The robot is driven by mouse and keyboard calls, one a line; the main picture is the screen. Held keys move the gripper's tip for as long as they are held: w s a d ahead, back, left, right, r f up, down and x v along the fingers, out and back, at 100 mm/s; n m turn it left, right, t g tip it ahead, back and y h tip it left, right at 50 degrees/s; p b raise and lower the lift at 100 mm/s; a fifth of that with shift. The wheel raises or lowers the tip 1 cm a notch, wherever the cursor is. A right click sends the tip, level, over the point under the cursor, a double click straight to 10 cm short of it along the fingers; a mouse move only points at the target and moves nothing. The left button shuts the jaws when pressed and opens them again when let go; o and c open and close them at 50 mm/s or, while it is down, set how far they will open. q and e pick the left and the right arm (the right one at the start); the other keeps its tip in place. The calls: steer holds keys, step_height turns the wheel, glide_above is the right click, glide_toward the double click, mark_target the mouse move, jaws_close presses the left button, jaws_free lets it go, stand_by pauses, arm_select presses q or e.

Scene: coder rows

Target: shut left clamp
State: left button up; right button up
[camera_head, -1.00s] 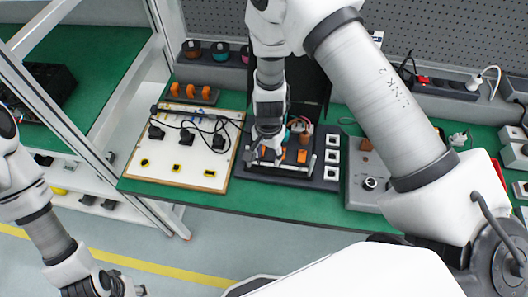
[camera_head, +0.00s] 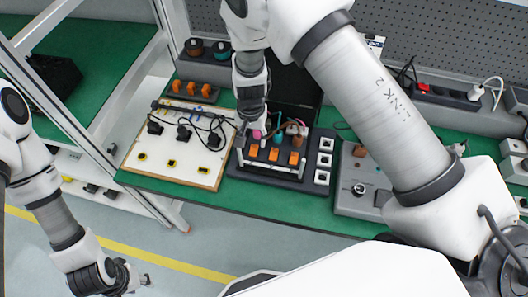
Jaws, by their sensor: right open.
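A dark fixture (camera_head: 233,168) on the green bench bears three orange blocks in a row behind a white bar. I take the left orange block (camera_head: 253,154) to be part of the left clamp; whether that clamp is open or shut is too small to tell. Pink, teal and brown round parts stand behind the row. My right gripper (camera_head: 248,132) is open, pointing down over the back left of the fixture; I cannot tell whether it touches anything. My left gripper (camera_head: 140,281) is low at the left, in front of the bench and far from the fixture.
A pale board (camera_head: 150,173) with black cables lies left of the fixture. A grey box with a knob (camera_head: 358,189) stands right. A small rack with orange parts (camera_head: 192,97) is behind the board. A white shelf frame rises at left.

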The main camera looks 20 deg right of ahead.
mark_target(253, 155)
steer(key=shift+f, duration=0.3)
steer(key=f, duration=0.3)
steer(key=f+p, duration=0.1)
steer(key=f, duration=0.3)
steer(key=shift+w+a+p, duration=0.15)
steer(key=shift+w+p, duration=0.05)
steer(key=shift+p, duration=0.1)
steer(key=shift+s+f, duration=0.1)
steer(key=shift+f, duration=0.1)
jaws_close()
